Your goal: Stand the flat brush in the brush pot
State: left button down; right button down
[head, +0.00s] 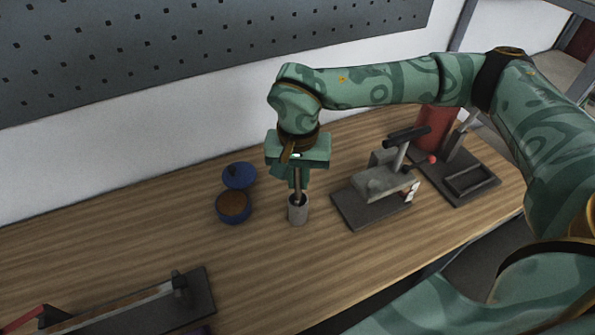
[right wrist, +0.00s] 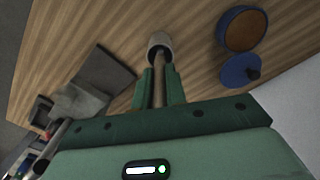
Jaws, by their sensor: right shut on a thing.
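The brush pot (head: 298,214) is a small grey cylinder standing on the wooden table, near the middle of the head view. It also shows at the top of the right wrist view (right wrist: 160,41). My right gripper (head: 297,182) is directly above the pot, pointing down, shut on the flat brush (head: 298,194). The brush is a thin brown stick, about upright, and its lower end is at the pot's mouth and seems to be inside it. In the right wrist view the brush (right wrist: 158,92) runs between the fingers toward the pot. My left gripper is not in view.
A blue bowl with brown contents (head: 233,206) and its blue lid (head: 239,176) are left of the pot. A grey device on a dark base (head: 385,186) stands to the right, with a second dark stand (head: 467,182) beyond. A long tool on a dark board (head: 150,310) lies at the front left.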

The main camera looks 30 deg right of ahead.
jog(key=c, duration=1.3)
grip_release()
jog(key=shift+c, duration=0.2)
notch_tip(320, 180, up, 16)
jog(key=p, duration=0.2)
jog(key=shift+r, duration=0.15)
